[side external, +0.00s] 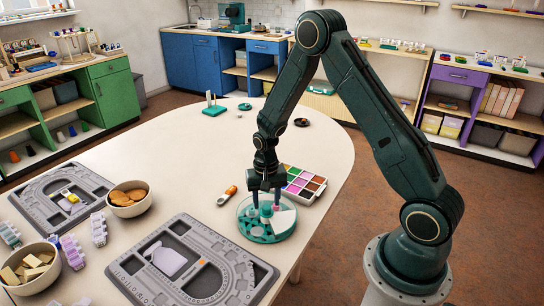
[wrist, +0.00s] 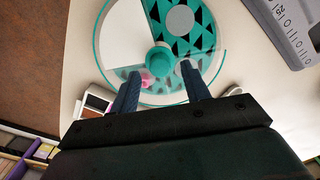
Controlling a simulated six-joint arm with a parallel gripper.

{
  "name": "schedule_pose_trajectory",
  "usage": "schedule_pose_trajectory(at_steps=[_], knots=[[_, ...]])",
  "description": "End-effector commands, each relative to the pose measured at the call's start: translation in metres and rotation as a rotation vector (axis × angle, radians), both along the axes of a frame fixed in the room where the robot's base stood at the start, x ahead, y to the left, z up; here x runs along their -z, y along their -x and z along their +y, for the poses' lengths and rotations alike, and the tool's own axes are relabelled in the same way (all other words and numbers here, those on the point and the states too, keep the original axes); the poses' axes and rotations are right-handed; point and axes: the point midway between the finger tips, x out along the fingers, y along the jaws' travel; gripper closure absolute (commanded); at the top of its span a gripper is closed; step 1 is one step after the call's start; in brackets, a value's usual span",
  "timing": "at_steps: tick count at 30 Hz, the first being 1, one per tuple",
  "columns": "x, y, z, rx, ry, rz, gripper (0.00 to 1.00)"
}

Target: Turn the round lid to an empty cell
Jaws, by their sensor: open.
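The round lid (side external: 254,228) sits on a round teal dish near the table's right edge; it also shows in the wrist view (wrist: 122,35). Part of it is clear and rimmed in teal, and a white wedge and a black-and-teal triangle pattern show within the circle. A teal knob (wrist: 159,58) stands at its centre. A pink item (wrist: 147,78) shows beside the knob, near one finger. My gripper (wrist: 161,70) is open, pointing down over the lid, with its fingers on either side of the knob. I cannot tell whether they touch it. My gripper (side external: 266,204) partly hides the lid in the side view.
A tray of coloured cells (side external: 317,178) stands close behind the lid. A grey bead board (side external: 240,262) lies in front and left. An orange-and-white tool (side external: 228,195) lies left of the lid. A bowl of round brown pieces (side external: 113,209) stands farther left. The table's back middle is mostly clear.

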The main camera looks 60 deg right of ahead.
Motion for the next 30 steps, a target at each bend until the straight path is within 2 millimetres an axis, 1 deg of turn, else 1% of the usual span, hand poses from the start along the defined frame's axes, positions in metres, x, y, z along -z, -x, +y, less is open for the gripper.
schedule_pose_trajectory(at_steps=[15, 21, 25, 30], knots=[[-0.076, -0.001, 0.000, 0.001, 0.001, -0.004, 0.53], [-0.102, 0.000, 0.000, 0.001, 0.001, -0.004, 0.53], [-0.113, 0.000, 0.000, 0.001, 0.001, -0.002, 0.53], [-0.118, 0.000, 0.000, 0.001, 0.000, -0.001, 0.53]])
